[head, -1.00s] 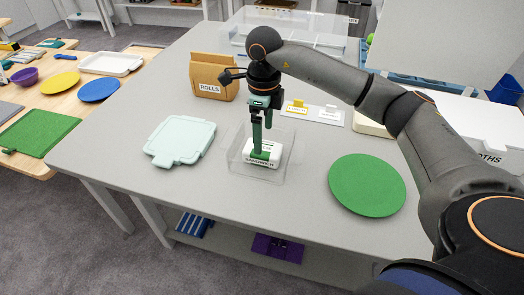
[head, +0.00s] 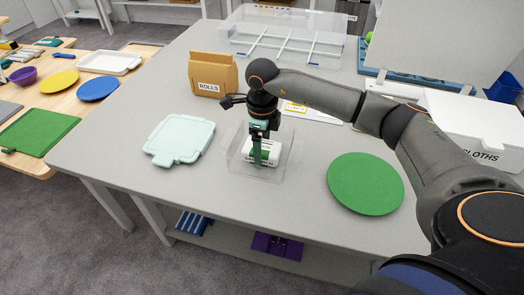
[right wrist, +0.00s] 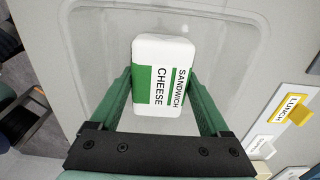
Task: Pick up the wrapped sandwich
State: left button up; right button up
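The wrapped sandwich (head: 262,148) is a white block with a green band, in a clear shallow tray (head: 237,160) on the grey table. In the right wrist view its label reads SANDWICH CHEESE (right wrist: 163,60). My right gripper (head: 259,156) is lowered over it, pointing down. In the right wrist view its green fingers (right wrist: 162,92) lie along both long sides of the sandwich, very close to them. I cannot tell whether they touch or press on it. The sandwich is still down in the tray. My left gripper is not in view.
A mint-coloured lid (head: 180,139) lies left of the tray, and a green disc (head: 365,184) lies right. A brown ROLLS box (head: 212,75) stands behind. A clear divided bin (head: 285,42) is at the back, and a white CLOTHS box (head: 478,125) is at the right.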

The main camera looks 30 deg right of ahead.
jog(key=c, duration=0.9)
jog(key=shift+c, duration=0.2)
jog(key=shift+r, duration=0.15)
